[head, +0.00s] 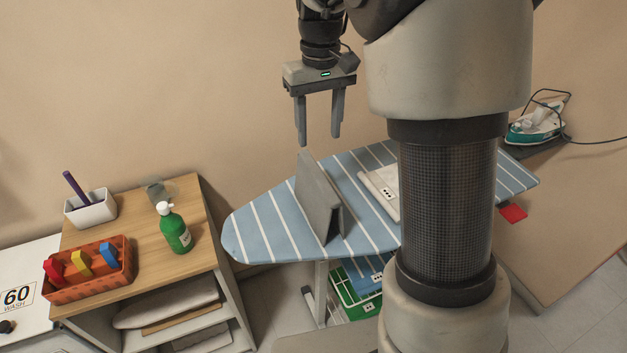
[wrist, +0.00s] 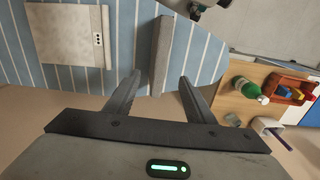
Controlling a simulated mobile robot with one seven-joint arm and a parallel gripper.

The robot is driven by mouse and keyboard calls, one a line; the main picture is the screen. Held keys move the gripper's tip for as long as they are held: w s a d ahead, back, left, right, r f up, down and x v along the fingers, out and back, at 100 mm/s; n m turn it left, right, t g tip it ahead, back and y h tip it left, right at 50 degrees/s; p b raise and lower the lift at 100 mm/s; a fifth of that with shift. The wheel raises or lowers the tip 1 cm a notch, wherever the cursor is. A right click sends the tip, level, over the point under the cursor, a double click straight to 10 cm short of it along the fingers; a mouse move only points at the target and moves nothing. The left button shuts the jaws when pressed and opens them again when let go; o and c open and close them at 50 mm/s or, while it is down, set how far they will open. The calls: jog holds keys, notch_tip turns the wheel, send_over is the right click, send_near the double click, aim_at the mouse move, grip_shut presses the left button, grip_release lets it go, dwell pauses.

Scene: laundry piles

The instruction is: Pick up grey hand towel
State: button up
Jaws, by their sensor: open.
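The grey hand towel (head: 320,200) stands on the blue striped ironing board (head: 259,229), folded over like a tent with its ridge upward. In the wrist view the grey towel (wrist: 162,50) shows as a narrow upright strip. My gripper (head: 319,138) is open and empty, pointing down above the towel's ridge. In the wrist view the two fingers (wrist: 155,88) lie on either side of the towel's line, apart from it as far as I can tell.
A folded cream cloth (head: 380,186) with black dots lies right of the towel. A wooden-topped shelf (head: 130,215) at left holds a green bottle (head: 174,230) and an orange basket (head: 90,288). An iron (head: 538,124) stands at far right. A green crate (head: 350,300) is below the board.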

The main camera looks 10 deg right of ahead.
aim_at(318, 173)
notch_tip(318, 173, down, 14)
jog(key=shift+f+b, duration=0.25)
jog(key=shift+b, duration=0.05)
jog(key=shift+c, duration=0.4)
jog(key=c, duration=1.1)
